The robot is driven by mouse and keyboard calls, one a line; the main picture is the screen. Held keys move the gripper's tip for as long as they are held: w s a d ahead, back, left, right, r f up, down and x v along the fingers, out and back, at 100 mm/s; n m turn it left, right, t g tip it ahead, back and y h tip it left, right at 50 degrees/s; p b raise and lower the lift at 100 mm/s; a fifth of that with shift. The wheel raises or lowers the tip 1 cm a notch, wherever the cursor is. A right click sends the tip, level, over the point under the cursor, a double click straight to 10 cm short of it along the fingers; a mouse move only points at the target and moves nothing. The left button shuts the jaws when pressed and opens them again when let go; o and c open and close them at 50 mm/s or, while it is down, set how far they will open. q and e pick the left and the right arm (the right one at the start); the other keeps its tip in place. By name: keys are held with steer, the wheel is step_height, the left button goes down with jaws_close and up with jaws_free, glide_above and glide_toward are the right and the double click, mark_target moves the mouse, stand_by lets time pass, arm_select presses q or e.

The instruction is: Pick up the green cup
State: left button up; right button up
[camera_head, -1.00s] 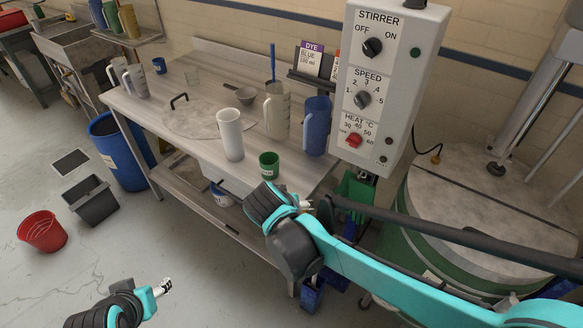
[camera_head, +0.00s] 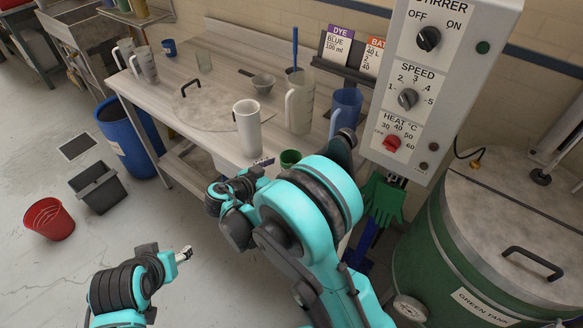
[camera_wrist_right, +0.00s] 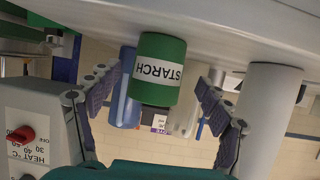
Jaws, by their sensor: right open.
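The green cup (camera_head: 290,158) stands near the front edge of the table, partly hidden behind my right arm in the head view. In the right wrist view, which looks upside down, the green cup (camera_wrist_right: 158,72) carries a white STARCH label. My right gripper (camera_head: 254,172) is in front of the table edge, beside the cup. In the wrist view my right gripper (camera_wrist_right: 155,108) is open, its fingers apart on either side of the cup with visible gaps. My left gripper (camera_head: 184,254) is low over the floor, away from the table; its jaws are too small to read.
A blue jug (camera_head: 346,108) and a pale jug (camera_head: 299,103) stand behind. The stirrer control box (camera_head: 408,105) and green tank (camera_head: 435,245) are at the right.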

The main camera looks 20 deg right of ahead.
mark_target(285, 170)
steer(key=x, duration=0.2)
steer(key=b+x, duration=0.1)
steer(key=x, duration=0.1)
steer(key=shift+s+f, duration=0.2)
steer(key=shift+f, duration=0.05)
steer(key=shift+w+d+b, duration=0.2)
steer(key=shift+b, duration=0.1)
steer(key=c, duration=1.3)
